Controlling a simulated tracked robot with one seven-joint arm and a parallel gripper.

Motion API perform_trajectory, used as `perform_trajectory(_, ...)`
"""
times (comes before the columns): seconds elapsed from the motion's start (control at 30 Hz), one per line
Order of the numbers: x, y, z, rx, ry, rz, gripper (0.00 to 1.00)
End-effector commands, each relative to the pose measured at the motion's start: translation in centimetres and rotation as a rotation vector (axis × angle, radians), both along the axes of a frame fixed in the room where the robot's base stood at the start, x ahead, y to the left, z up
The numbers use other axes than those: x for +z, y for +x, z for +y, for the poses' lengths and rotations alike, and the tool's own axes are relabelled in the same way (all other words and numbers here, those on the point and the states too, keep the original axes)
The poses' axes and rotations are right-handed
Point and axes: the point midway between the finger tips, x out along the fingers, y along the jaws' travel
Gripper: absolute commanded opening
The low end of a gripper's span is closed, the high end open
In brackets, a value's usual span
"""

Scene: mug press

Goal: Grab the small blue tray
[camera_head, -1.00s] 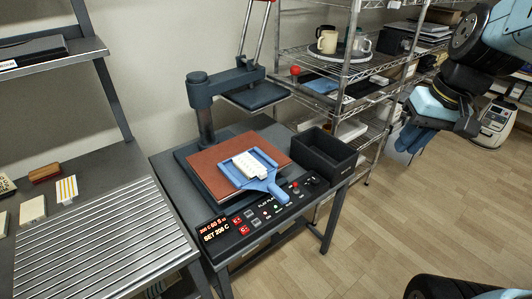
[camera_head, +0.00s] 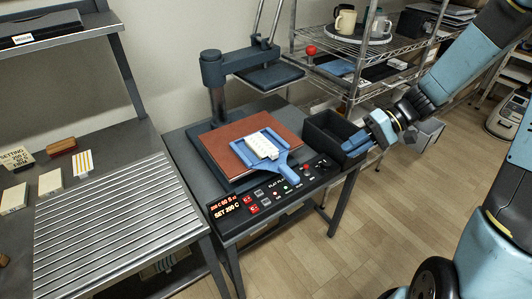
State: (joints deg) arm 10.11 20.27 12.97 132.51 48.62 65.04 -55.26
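The small blue tray (camera_head: 240,148) lies on the brown pad (camera_head: 219,137) of the press, its handle (camera_head: 279,174) pointing to the lower right over the control panel. A white, ridged block (camera_head: 261,145) sits on the tray. My gripper (camera_head: 353,147) is to the right of the tray, apart from it, close to the right side of the black open bin (camera_head: 318,134). It points down and left. The finger gap is too small to make out, and I see nothing held in it.
The raised press plate (camera_head: 270,77) hangs behind and above the tray. The black bin stands right of the pad. A wire shelf (camera_head: 345,50) with mugs is behind. A slatted metal bench (camera_head: 118,225) is at left. Open floor lies at the front right.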

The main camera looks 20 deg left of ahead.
Motion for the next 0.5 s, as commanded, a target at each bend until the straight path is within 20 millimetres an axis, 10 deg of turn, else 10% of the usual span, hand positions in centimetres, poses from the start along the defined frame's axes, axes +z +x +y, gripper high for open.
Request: perform_trajectory(0.5, -9.0, 3.8, 4.4, -0.119, 0.414, 0.109, 0.17)
